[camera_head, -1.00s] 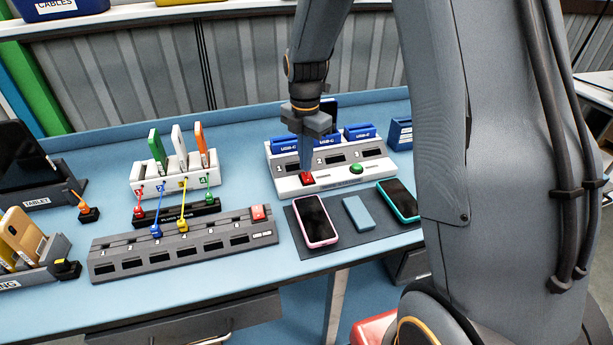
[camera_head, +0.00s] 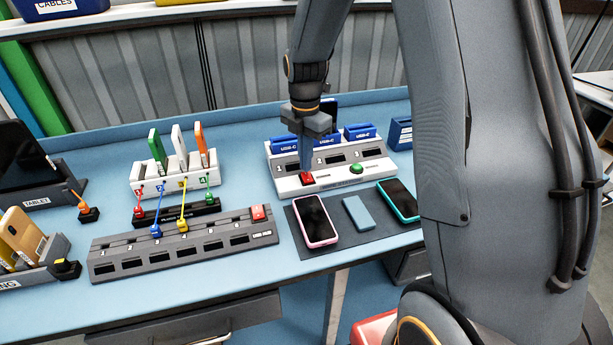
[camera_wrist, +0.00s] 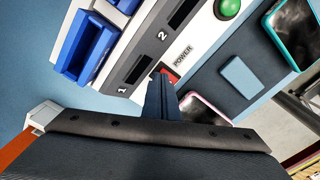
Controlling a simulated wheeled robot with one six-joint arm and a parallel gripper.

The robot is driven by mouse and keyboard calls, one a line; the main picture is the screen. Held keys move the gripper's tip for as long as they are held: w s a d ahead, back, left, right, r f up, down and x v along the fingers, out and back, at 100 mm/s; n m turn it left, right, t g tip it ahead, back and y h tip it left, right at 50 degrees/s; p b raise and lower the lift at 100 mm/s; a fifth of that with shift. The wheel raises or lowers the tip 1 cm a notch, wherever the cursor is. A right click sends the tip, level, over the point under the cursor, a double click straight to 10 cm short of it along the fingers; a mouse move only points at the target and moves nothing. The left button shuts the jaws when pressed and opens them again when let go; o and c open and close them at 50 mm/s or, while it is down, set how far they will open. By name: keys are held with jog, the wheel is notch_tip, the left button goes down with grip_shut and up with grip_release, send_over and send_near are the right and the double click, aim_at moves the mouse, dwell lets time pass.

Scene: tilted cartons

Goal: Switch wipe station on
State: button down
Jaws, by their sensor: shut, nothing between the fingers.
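The wipe station (camera_head: 325,181) is a white console with blue USB-C docks, numbered slots, a red switch (camera_head: 308,179) at its front left and a green button (camera_head: 356,169). My gripper (camera_head: 307,172) is shut and empty, pointing down with its tips at the red switch. In the wrist view the shut fingers (camera_wrist: 162,98) cover part of the red switch (camera_wrist: 170,76) beside the POWER label. The green button (camera_wrist: 229,8) also shows there. The tips look in contact with the switch or just above it; I cannot tell which.
A dark mat (camera_head: 346,246) in front holds a pink-cased phone (camera_head: 316,219), a blue block (camera_head: 358,213) and a teal-cased phone (camera_head: 399,202). Bare blue table lies between rack and station.

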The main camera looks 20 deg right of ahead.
jog(key=shift+f+b, duration=0.3)
jog(key=shift+f, duration=0.5)
jog(key=shift+r, duration=0.15)
notch_tip(320, 180, up, 7)
jog(key=p, duration=0.5)
dwell(0.6)
jog(key=shift+s, duration=0.1)
